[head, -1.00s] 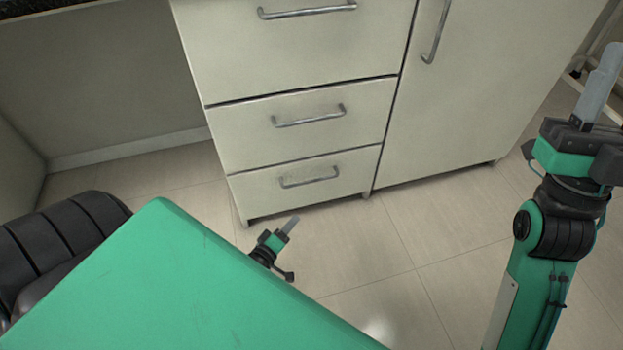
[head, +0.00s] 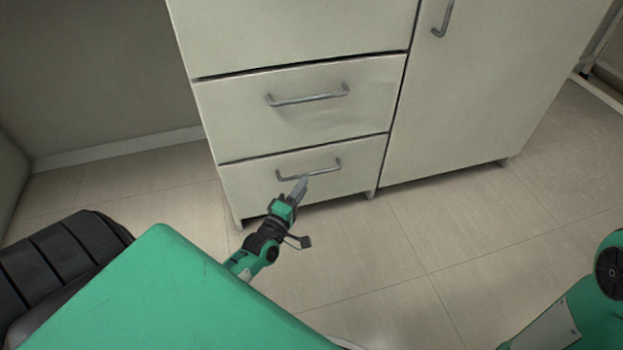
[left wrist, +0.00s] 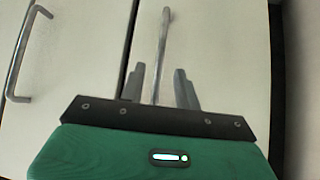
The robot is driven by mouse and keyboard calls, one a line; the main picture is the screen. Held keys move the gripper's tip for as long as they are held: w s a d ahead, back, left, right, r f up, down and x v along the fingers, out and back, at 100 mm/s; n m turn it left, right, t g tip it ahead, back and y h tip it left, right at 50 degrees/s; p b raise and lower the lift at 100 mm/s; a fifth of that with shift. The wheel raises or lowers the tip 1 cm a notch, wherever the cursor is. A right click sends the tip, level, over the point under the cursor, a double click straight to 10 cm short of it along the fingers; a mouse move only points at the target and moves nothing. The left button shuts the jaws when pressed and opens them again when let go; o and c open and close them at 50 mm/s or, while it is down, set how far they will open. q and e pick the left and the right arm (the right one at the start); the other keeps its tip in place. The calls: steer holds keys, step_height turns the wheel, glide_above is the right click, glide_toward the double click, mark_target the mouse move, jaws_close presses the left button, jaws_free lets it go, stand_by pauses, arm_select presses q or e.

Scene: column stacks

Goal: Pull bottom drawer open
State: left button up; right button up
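The bottom drawer (head: 350,160) is the lowest of the stacked pale drawer fronts in the head view, and it looks flush with the cabinet. Its grey bar handle (head: 322,170) is at the front's middle. My left gripper (head: 301,186) is right at this handle, near its left part. In the left wrist view the two fingers (left wrist: 159,88) stand apart, and the handle bar (left wrist: 162,40) runs into the space between them. I cannot tell whether a finger touches the bar. My right gripper is out of view; only part of that arm shows at bottom right.
The drawer above (head: 230,115) is shut and has its own handle (head: 308,98), also seen in the left wrist view (left wrist: 20,60). A cabinet door (head: 480,90) stands to the right. The tiled floor (head: 400,255) in front is clear.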

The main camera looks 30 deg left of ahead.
mark_target(312, 173)
arm_select(q)
steer(key=shift+w+a+r+b, duration=0.15)
steer(key=shift+w+b, duration=0.2)
steer(key=shift+w, duration=0.7)
steer(key=shift+w+r+b, duration=0.15)
steer(key=shift+w+b, duration=0.2)
steer(key=shift+w, duration=0.65)
steer(key=shift+w+a+r+b, duration=0.15)
steer(key=shift+w+b, duration=0.2)
steer(key=shift+w, duration=0.7)
steer(key=shift+d, duration=0.1)
jaws_close()
